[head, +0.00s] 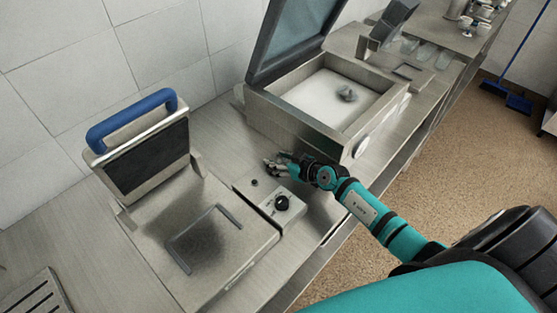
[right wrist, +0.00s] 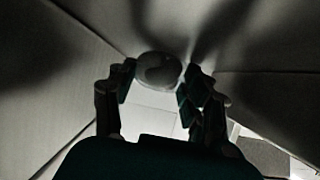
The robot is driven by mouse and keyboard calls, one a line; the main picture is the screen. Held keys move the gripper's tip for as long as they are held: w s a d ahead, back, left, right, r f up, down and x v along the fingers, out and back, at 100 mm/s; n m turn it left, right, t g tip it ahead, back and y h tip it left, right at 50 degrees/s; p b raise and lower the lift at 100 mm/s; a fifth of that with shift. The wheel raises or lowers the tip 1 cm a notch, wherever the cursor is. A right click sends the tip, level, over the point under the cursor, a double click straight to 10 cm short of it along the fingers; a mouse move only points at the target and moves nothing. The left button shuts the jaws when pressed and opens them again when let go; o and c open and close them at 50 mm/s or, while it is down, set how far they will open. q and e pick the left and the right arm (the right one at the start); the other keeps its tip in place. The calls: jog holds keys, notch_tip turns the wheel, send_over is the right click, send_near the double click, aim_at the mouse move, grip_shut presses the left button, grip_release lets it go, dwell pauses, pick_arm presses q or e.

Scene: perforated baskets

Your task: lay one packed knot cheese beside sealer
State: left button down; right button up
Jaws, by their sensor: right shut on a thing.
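The sealer (head: 330,125) is a steel box with its dark lid raised, in the middle of the head view. A small grey lump (head: 347,93) lies on the white floor of its chamber; I cannot tell what it is. My right gripper (head: 273,165) is low in front of the sealer's near left side, over the counter strip beside the grill. In the right wrist view its fingers are shut on a pale rounded thing (right wrist: 158,70), seemingly the packed knot cheese. The view is dark and its details are unclear. My left gripper is not in view.
A contact grill (head: 225,255) with a raised lid and blue handle (head: 131,117) stands at left, its dial box (head: 281,203) near my right gripper. Clear glasses (head: 425,52) stand behind the sealer. Bare counter (head: 228,150) lies between grill and sealer.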

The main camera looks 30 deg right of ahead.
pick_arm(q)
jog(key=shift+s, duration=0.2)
pick_arm(e)
jog(key=shift+f, duration=0.15)
jog(key=shift+s+f, duration=0.1)
jog(key=o, duration=1)
jog(key=shift+f, duration=0.15)
jog(key=shift+o, duration=0.7)
jog(key=shift+f, duration=0.2)
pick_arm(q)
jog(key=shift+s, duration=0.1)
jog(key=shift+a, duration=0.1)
pick_arm(e)
jog(key=shift+s+a, duration=0.1)
jog(key=shift+a, duration=0.05)
jog(key=shift+r, duration=0.45)
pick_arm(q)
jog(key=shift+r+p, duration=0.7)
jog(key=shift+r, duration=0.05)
pick_arm(e)
jog(key=v, duration=1.2)
jog(key=shift+r, duration=0.3)
